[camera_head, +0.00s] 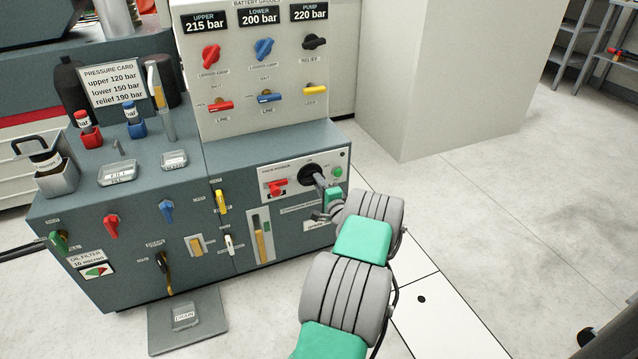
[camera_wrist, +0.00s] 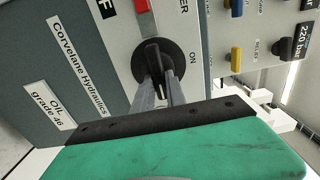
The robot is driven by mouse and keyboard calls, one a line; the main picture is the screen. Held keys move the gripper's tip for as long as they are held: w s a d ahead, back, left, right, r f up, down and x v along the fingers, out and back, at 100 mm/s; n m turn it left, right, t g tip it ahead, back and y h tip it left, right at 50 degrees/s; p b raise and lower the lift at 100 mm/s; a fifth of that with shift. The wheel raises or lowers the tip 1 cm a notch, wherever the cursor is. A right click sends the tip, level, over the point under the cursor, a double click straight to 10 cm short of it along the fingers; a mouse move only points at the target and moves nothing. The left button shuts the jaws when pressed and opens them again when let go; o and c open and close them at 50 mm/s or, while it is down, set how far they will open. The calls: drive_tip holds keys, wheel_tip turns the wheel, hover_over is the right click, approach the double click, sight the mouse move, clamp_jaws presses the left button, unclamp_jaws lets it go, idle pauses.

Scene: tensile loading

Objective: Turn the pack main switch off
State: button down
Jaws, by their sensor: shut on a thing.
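The pack main switch appears to be the black rotary knob (camera_head: 309,172) on the white power panel at the right end of the cabinet front. In the wrist view, its round black base and raised bar (camera_wrist: 153,58) show close ahead, with an "ON" label to the right of it. My gripper (camera_head: 320,181) reaches it from the right front. In the wrist view, my gripper's two fingers (camera_wrist: 158,82) are shut on the knob's bar, one on each side. The fingers partly hide the bar's near end.
A red handle (camera_head: 277,187) sits just left of the knob, and a green button (camera_head: 337,172) sits right of it. The gauge board (camera_head: 255,80) with several coloured knobs rises above. A yellow lever (camera_head: 221,201) is farther left. Open floor (camera_head: 480,200) lies to the right.

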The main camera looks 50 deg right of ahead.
idle(0.3)
drive_tip(key=c, duration=1.4)
unclamp_jaws()
drive_tip(key=shift+o, duration=0.2)
drive_tip(key=p+v, duration=0.2)
drive_tip(key=v, duration=0.5)
drive_tip(key=shift+s+a, duration=0.15)
drive_tip(key=shift+s, duration=0.25)
